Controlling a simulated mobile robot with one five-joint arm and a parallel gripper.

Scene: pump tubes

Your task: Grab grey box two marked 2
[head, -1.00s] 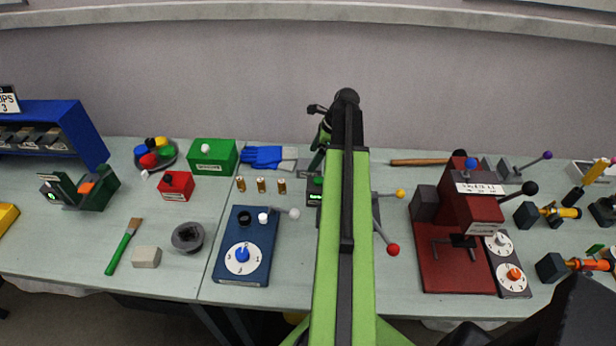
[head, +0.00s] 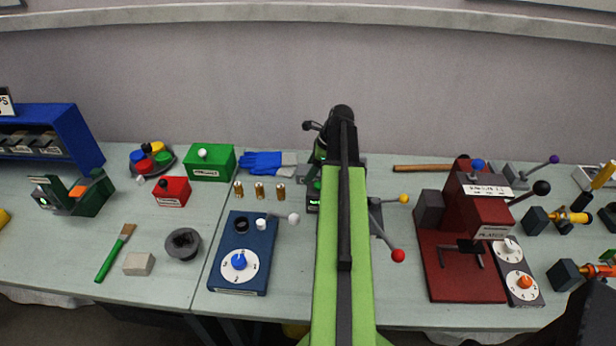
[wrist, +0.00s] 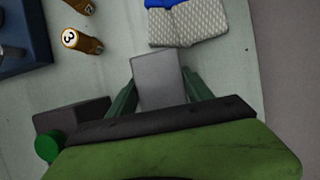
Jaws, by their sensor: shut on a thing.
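A plain grey box (wrist: 156,72) sits between the two green fingers of my gripper (wrist: 159,84) in the wrist view. The fingers are shut on its two sides. No number shows on the face towards the camera. I cannot tell whether the box is clear of the table. In the head view my arm covers most of the gripper, and I cannot make out the held box there.
Blue and grey gloves (head: 266,162) lie by the gripper. Several brass cylinders (head: 259,191) stand nearby, one marked 3 (wrist: 80,41). A blue dial panel (head: 243,252) is at front left. A red press (head: 478,225) stands right of my arm.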

